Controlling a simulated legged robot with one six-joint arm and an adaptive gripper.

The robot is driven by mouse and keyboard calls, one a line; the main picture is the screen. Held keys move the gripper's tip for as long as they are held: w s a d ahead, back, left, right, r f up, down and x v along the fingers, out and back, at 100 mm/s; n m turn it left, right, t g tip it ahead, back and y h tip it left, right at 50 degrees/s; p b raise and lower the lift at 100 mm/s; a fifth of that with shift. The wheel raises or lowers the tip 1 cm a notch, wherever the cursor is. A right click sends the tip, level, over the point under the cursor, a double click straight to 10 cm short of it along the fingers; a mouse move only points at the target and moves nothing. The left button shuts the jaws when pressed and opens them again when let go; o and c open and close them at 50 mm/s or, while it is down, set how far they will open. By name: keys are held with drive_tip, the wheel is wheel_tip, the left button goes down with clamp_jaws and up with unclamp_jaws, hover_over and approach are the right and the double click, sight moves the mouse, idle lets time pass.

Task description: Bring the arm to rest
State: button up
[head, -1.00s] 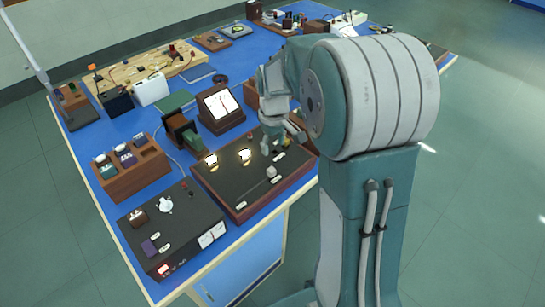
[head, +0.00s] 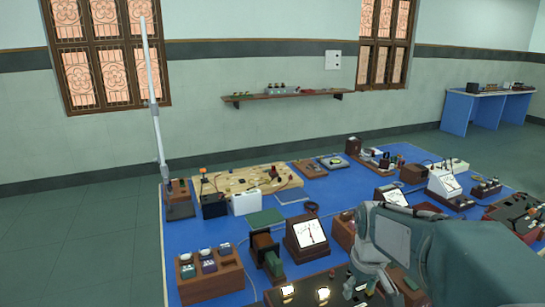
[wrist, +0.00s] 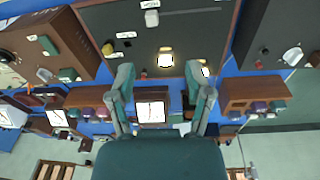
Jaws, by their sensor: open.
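My arm (head: 475,265) comes in from the lower right of the head view. My gripper (head: 368,286) is at its end, low over the dark panel with two lit lamps. In the wrist view my gripper (wrist: 159,76) is open, its two fingers spread apart with nothing between them. The dark panel (wrist: 190,30) and a lit lamp (wrist: 166,58) lie beyond the fingertips. In the head view the fingertips are small and partly cut off by the bottom edge, so I cannot tell whether they touch the panel.
The blue bench (head: 205,237) is crowded. A wooden rack (head: 210,278) is farther left. A slanted pole (head: 153,90) rises at the back left. Space above the bench looks open.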

drive_tip(key=s+a+r+m+t, duration=0.1)
drive_tip(key=s+a+r+t, duration=0.1)
drive_tip(key=s, duration=0.6)
drive_tip(key=s+a+r+m+t, duration=0.2)
drive_tip(key=s+r, duration=0.2)
drive_tip(key=s, duration=0.5)
drive_tip(key=shift+s+a, duration=0.2)
drive_tip(key=shift+a, duration=0.15)
